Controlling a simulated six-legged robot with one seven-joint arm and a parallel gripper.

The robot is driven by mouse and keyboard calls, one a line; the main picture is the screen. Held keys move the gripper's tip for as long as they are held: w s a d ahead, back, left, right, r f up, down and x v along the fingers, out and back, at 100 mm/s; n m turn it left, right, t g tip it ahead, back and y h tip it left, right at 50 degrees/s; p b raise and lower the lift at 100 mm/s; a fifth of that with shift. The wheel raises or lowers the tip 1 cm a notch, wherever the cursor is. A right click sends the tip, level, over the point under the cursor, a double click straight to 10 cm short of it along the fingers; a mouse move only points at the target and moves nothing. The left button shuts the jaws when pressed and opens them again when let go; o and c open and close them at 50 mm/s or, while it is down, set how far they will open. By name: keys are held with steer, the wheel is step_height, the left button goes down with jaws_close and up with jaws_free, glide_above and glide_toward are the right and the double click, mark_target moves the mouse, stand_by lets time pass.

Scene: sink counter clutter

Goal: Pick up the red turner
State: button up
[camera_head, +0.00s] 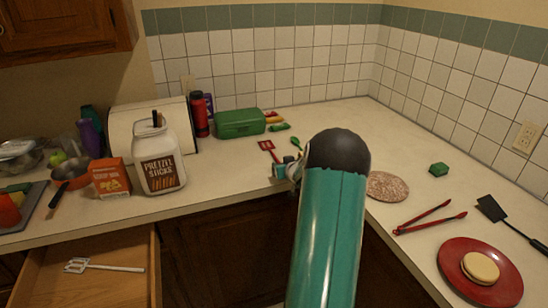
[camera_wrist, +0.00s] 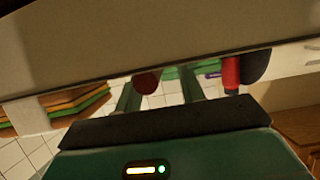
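The red turner (camera_head: 269,151) lies on the counter in the head view, with its red head toward the back wall. Its near end runs toward my gripper (camera_head: 283,171), which is low at the counter's front edge and partly hidden by my own arm. In the wrist view my gripper (camera_wrist: 160,92) shows two green fingers standing apart. A dark red rounded thing shows between them; I cannot tell whether it is the turner. No grasp is visible.
A pretzel jar (camera_head: 160,160) and an orange box (camera_head: 110,178) stand left. A green toolbox (camera_head: 240,122) is behind. A round trivet (camera_head: 387,186), red tongs (camera_head: 430,217), black turner (camera_head: 492,208) and red plate (camera_head: 450,262) lie right. A drawer (camera_head: 105,285) is open below.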

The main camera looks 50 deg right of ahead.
jaws_close()
steer(key=shift+r, duration=0.5)
step_height(320, 180, up, 2)
steer(key=shift+r, duration=0.15)
steer(key=s+a+r, duration=0.7)
steer(key=a+r, duration=0.2)
steer(key=a, duration=0.3)
steer(key=shift+s+r, duration=0.3)
steer(key=shift+r, duration=0.05)
